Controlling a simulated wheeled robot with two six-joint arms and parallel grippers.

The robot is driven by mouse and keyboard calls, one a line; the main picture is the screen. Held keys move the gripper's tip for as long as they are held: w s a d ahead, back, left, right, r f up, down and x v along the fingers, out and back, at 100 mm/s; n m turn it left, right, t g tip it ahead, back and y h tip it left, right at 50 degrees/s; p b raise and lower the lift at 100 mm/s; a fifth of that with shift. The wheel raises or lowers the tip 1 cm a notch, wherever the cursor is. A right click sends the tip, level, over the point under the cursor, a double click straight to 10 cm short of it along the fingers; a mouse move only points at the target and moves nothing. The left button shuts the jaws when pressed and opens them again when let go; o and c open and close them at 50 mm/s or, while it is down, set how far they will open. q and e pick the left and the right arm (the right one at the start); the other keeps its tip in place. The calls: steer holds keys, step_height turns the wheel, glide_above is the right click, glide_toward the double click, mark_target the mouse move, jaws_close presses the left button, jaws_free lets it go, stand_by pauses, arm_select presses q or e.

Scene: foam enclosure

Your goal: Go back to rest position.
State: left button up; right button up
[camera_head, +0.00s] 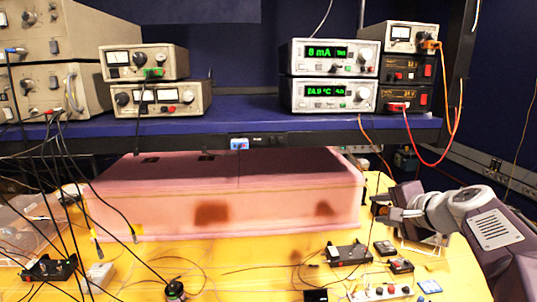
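My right arm comes in from the right edge of the head view. Its gripper (380,205) points left, just off the right end of the pink foam enclosure (270,195). I cannot tell whether it touches the foam, and its fingers are too small and dark to tell open from shut. I see nothing held in it. My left gripper is not in view. The enclosure stands on the yellow table (240,265), with its lid on top and two dark reddish patches on its front.
A blue shelf (240,125) with instruments, including two green-lit meters (327,92), spans above the enclosure. Black cables hang at left by a clear bin (30,225). Small boxes (348,254) and a terminal board (385,288) lie below my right gripper.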

steer(key=s+a+f+n+g, duration=0.2)
steer(key=a+f, duration=0.1)
steer(key=f, duration=0.5)
steer(key=s+a+f+n+g, duration=0.2)
steer(key=s+a+f, duration=0.1)
steer(key=f, duration=0.5)
steer(key=s+a+f+n+g, duration=0.2)
steer(key=s+f+n, duration=0.3)
steer(key=s+f, duration=0.3)
steer(key=s+a+f+n+g+h, duration=0.1)
steer(key=s+a+f+n+g, duration=0.2)
steer(key=s+f, duration=0.6)
steer(key=shift+n+g+h+b, duration=0.3)
steer(key=shift+n+g+b, duration=0.1)
steer(key=shift+n+g, duration=0.5)
steer(key=shift+a, duration=0.1)
